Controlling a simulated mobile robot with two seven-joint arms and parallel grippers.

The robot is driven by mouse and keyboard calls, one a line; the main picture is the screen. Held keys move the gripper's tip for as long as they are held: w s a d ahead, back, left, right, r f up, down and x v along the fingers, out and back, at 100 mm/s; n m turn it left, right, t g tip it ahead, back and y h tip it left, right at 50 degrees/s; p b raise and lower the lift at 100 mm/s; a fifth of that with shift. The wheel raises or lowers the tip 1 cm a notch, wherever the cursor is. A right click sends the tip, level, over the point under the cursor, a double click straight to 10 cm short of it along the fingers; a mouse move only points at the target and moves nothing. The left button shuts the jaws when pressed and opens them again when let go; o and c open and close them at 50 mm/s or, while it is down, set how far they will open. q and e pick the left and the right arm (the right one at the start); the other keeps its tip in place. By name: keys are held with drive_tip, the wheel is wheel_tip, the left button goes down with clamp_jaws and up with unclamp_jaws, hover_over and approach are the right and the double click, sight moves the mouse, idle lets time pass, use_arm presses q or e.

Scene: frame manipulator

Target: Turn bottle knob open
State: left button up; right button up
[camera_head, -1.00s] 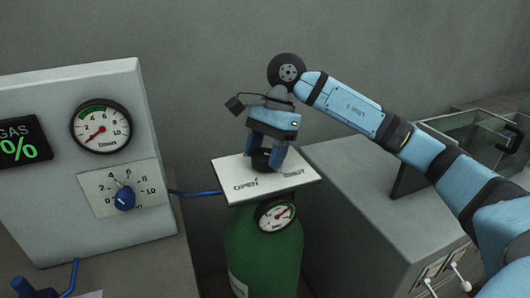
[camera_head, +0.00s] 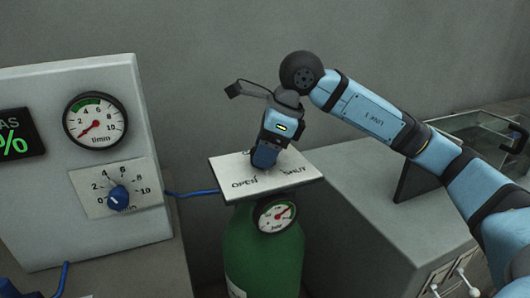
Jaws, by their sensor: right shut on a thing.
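The green gas bottle (camera_head: 262,255) stands upright in the middle. A white plate (camera_head: 228,182) on its top reads OPEN at left and SHUT at right. My right gripper (camera_head: 265,160), blue and dark grey, reaches down onto the plate from above, its jaws shut on the bottle knob. The black knob is hidden behind the fingers now. The bottle's round gauge (camera_head: 276,215) hangs under the plate's front edge; its needle points to the upper right. My left gripper is not in view.
A grey panel (camera_head: 100,200) at left carries a flow gauge (camera_head: 95,121) with a low needle and a blue dial (camera_head: 118,198). A blue hose (camera_head: 190,194) runs from the panel toward the bottle. A grey cabinet (camera_head: 350,215) stands close at right.

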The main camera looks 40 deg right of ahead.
drive_tip(key=m, duration=0.2)
drive_tip(key=shift+m+t+h, duration=0.4)
drive_tip(key=m+h+b, duration=0.1)
drive_tip(key=m, duration=0.3)
drive_tip(key=shift+t, duration=0.4)
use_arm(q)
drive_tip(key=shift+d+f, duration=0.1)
use_arm(e)
drive_tip(key=shift+h, duration=0.3)
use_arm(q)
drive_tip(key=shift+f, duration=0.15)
use_arm(e)
drive_tip(key=o, duration=0.9)
drive_tip(key=shift+s, duration=0.1)
use_arm(q)
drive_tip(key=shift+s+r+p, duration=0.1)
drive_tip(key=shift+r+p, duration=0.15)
drive_tip(key=shift+p, duration=0.65)
use_arm(e)
drive_tip(key=shift+v, duration=6.9)
